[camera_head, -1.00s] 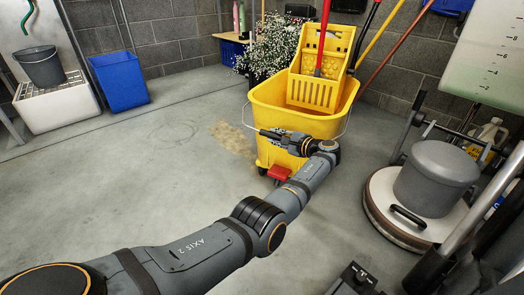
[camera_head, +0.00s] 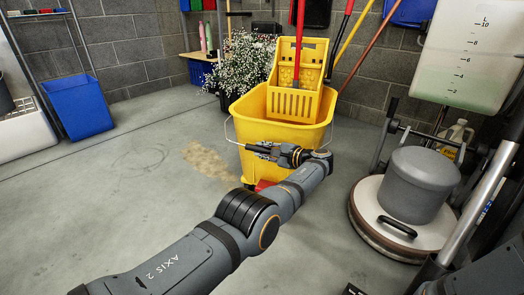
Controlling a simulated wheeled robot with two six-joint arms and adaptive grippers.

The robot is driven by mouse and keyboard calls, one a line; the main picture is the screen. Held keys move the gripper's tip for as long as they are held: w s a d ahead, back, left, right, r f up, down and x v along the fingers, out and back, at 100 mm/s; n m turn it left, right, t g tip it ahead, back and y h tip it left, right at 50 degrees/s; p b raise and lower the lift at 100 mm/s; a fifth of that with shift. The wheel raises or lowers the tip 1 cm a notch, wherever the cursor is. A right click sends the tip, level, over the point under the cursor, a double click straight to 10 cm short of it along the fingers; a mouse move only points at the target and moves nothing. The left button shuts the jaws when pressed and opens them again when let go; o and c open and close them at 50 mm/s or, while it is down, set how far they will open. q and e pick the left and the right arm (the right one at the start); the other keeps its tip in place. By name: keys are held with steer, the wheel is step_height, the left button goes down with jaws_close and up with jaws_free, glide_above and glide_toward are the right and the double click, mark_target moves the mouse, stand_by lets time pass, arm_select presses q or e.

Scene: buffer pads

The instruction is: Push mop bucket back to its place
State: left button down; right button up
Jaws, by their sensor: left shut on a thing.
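The yellow mop bucket (camera_head: 243,128) stands upright on the concrete floor, right of centre. Its yellow wringer (camera_head: 291,102) sits on top, with a red mop handle (camera_head: 300,28) rising from it. A thin wire bail (camera_head: 228,135) hangs around the bucket's front. My left arm reaches in from the bottom left. My left gripper (camera_head: 262,150) lies sideways across the front of the bucket at the bail, shut on the wire as far as I can see. The wrist hides part of the bucket's lower front. A red part (camera_head: 264,185) shows low at its front. My right gripper is not in view.
A round grey floor machine (camera_head: 420,185) stands close on the right. A flowering plant (camera_head: 245,62) is behind the bucket, near a block wall. A blue bin (camera_head: 78,107) stands at left. A brown stain (camera_head: 208,160) marks the floor left of the bucket. The left floor is open.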

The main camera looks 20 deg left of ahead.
arm_select(q)
steer(key=c, duration=1.2)
jaws_free()
steer(key=shift+o, duration=0.2)
